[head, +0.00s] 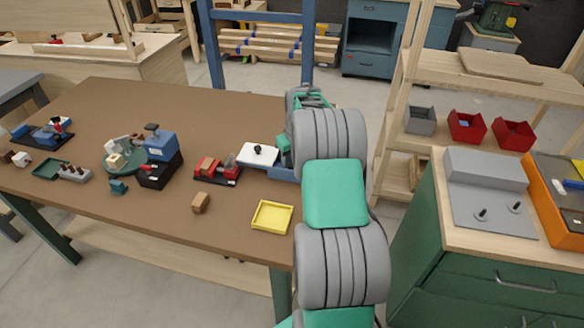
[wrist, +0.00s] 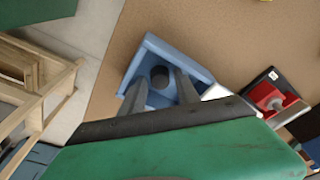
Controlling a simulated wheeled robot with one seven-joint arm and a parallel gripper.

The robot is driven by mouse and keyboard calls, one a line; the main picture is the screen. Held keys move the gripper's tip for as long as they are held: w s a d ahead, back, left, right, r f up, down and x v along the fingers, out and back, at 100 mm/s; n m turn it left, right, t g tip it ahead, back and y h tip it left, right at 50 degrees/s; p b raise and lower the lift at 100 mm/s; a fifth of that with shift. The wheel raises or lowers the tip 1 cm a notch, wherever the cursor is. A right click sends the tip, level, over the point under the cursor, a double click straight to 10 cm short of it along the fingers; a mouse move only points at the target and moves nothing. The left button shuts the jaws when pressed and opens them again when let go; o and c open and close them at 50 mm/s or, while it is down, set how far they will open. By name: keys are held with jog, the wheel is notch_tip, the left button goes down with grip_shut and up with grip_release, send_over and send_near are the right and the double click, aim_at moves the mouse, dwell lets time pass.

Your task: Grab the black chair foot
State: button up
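The black chair foot (wrist: 160,77) is a small dark round piece in a blue tray (wrist: 146,51) in the wrist view. My gripper (wrist: 161,82) is open, with one grey finger on each side of the foot and the tips over the tray. Whether the fingers touch the foot, or how high they are above it, I cannot tell. In the head view the blue tray (head: 282,174) shows only in part beside my arm. The foot and my fingers are hidden there.
A white block with a dark knob (head: 258,153) stands left of the tray, near a red vise (head: 214,170). A yellow tray (head: 272,217) and a small wooden block (head: 201,202) lie near the table's front edge. A wooden shelf (head: 398,130) stands right of my arm.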

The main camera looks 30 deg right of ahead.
jog(key=shift+c, duration=0.5)
grip_shut()
jog(key=shift+r, duration=0.1)
